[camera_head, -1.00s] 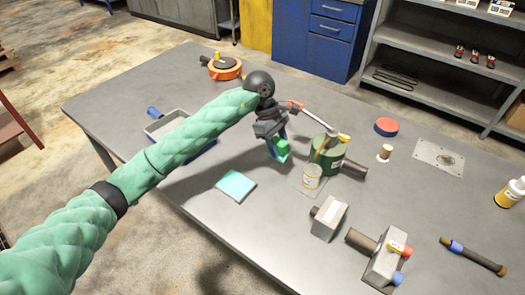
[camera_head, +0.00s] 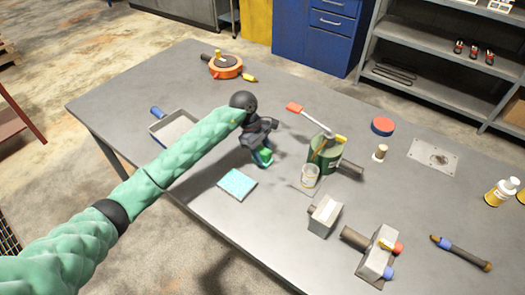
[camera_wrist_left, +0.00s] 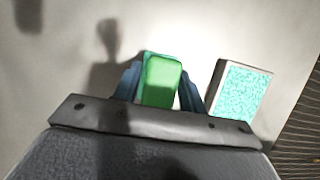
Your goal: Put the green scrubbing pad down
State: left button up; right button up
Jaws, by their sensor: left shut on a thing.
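The green scrubbing pad (camera_wrist_left: 161,80) is a bright green block held between the blue fingers of my left gripper (camera_wrist_left: 160,88) in the left wrist view. In the head view, my left gripper (camera_head: 261,158) points down over the grey table, and part of the green pad shows at its tips. I cannot tell whether the pad touches the table. A flat turquoise speckled pad with a pale edge (camera_head: 237,184) lies on the table to the left and nearer; it also shows right of the fingers in the left wrist view (camera_wrist_left: 242,92). My right gripper is out of view.
A grey tray (camera_head: 160,129) lies left, partly behind my arm. Metal blocks (camera_head: 324,216) stand at front right. The table's front left is bare.

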pick_arm(q)
jog(key=shift+f, duration=0.25)
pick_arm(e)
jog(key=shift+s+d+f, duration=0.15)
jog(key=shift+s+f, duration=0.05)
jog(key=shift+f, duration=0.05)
pick_arm(q)
jog(key=shift+f, duration=0.1)
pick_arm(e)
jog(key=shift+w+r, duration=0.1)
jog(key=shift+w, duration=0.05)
pick_arm(q)
jog(key=o, duration=0.9)
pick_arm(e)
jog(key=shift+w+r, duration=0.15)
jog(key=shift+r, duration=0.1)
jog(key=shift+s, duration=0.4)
